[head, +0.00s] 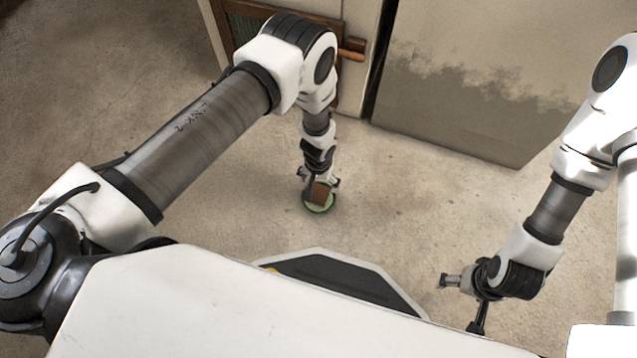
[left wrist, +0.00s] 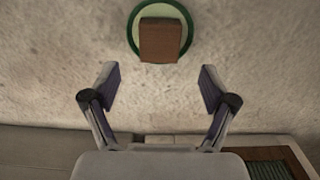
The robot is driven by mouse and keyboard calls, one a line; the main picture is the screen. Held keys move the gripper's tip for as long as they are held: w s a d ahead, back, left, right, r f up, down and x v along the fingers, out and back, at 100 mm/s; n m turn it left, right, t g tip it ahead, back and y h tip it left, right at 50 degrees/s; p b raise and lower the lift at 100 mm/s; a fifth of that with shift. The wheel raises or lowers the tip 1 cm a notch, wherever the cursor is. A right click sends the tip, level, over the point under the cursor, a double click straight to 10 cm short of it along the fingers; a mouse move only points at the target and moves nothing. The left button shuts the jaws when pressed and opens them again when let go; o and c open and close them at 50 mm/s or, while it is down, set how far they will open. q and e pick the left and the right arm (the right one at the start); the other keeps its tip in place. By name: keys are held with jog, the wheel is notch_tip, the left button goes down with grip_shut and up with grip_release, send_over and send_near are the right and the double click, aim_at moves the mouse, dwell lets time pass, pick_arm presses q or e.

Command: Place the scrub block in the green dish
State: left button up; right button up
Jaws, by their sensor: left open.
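The scrub block (head: 321,192) is a brown block. In the left wrist view the block (left wrist: 160,42) lies within the round outline of the green dish (left wrist: 133,32), its near end by the rim. The dish (head: 318,209) also shows in the head view, on the floor and partly hidden by the block. My left gripper (head: 320,178) is open just above and beside the block. In its wrist view the left gripper's fingers (left wrist: 160,85) are spread, empty and apart from the block. My right gripper (head: 462,302) is far to the right, its fingers spread with nothing visible between them.
A pale cabinet (head: 470,75) stands behind the dish to the right. A wooden-framed door panel (head: 245,28) with a green inset stands at the back. The concrete floor (head: 390,200) around the dish is clear.

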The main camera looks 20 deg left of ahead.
pick_arm(q)
notch_tip(320, 180, up, 3)
jog(key=shift+f+p, duration=0.1)
jog(key=shift+p, duration=0.45)
pick_arm(e)
notch_tip(320, 180, up, 2)
jog(key=shift+r, duration=0.15)
pick_arm(q)
jog(key=s+a+r, duration=0.5)
jog(key=s+r, duration=0.1)
jog(key=s, duration=0.4)
jog(key=s+a+r, duration=0.6)
jog(key=s+r, duration=0.1)
jog(key=s, duration=0.4)
jog(key=shift+a+r+n, duration=0.2)
jog(key=shift+a+n, duration=0.05)
jog(key=shift+n, duration=0.15)
pick_arm(e)
jog(key=shift+s, duration=0.1)
